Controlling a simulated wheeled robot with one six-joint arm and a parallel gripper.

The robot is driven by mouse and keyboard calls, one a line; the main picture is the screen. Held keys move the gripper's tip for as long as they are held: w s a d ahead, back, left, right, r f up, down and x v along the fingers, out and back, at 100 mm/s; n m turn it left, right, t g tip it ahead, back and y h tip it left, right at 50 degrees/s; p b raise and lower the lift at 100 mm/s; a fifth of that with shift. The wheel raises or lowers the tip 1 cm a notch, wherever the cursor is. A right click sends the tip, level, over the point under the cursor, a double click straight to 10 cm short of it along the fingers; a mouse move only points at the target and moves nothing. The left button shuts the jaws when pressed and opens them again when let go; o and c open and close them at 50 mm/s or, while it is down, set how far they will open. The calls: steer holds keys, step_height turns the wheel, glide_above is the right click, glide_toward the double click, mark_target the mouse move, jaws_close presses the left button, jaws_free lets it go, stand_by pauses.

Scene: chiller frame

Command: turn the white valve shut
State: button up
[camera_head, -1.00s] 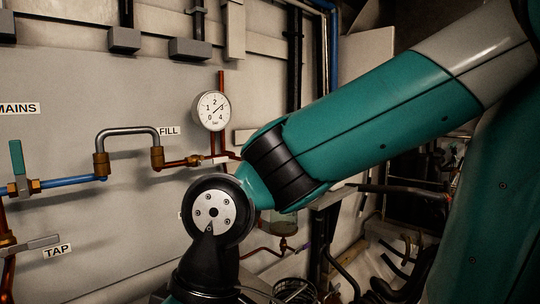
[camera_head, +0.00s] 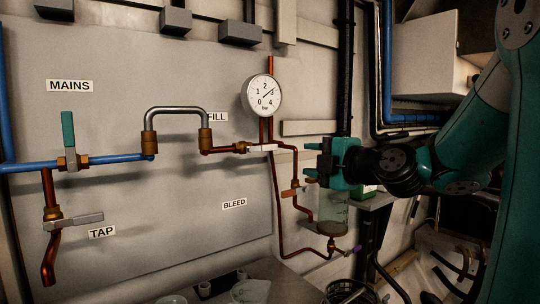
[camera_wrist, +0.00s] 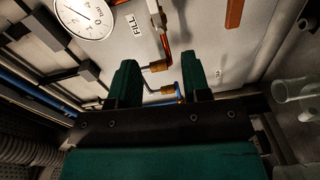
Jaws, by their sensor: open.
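The white valve (camera_head: 262,148) has a short white lever on the copper pipe under the gauge, right of the FILL label (camera_head: 217,117). Its lever lies about level, along the pipe. In the wrist view a pale lever (camera_wrist: 153,7) shows at the top edge, near the FILL label. My gripper (camera_head: 308,160) is to the right of the valve in the head view, fingers pointing left, apart from the lever. In the wrist view my gripper (camera_wrist: 160,75) has its two green fingers spread, with nothing held between them.
The pressure gauge (camera_head: 262,96) sits just above the valve. A silver hose loop (camera_head: 177,112), teal MAINS handle (camera_head: 68,130) and grey TAP lever (camera_head: 75,221) are left. The panel around BLEED is bare.

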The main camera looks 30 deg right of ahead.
steer(key=d, duration=0.1)
steer(key=p, duration=0.9)
glide_toward(271, 148)
steer(key=shift+h, duration=0.3)
steer(key=w, duration=0.9)
steer(key=shift+w+a, duration=0.3)
steer(key=shift+w, duration=0.1)
steer(key=shift+w+f, duration=0.1)
steer(key=shift+w, duration=0.3)
jaws_close()
